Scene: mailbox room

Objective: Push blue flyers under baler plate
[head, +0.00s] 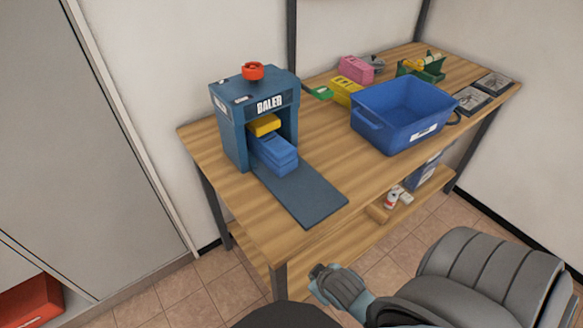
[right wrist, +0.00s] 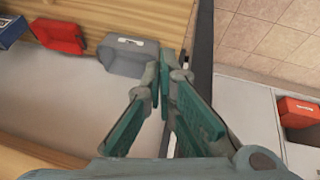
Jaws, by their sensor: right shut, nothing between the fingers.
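The blue baler (head: 228,115) stands at the left end of the wooden table, with a red knob on top and an open front. A stack of blue flyers (head: 276,154) lies in its mouth, its front part sticking out over the flat dark-blue tongue (head: 300,192). A yellow block (head: 264,125) sits above and behind the stack; I cannot tell whether it touches the stack. The baler plate is not clearly visible. My right gripper (head: 322,278) is in front of the table edge, apart from the flyers. In the right wrist view its teal fingers (right wrist: 165,68) are shut and empty.
A blue bin (head: 400,115) stands right of the baler, with pink (head: 355,68) and yellow (head: 346,92) blocks behind it. Bare tabletop lies between bin and tongue. The right wrist view shows red (right wrist: 58,32) and grey (right wrist: 128,55) bins.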

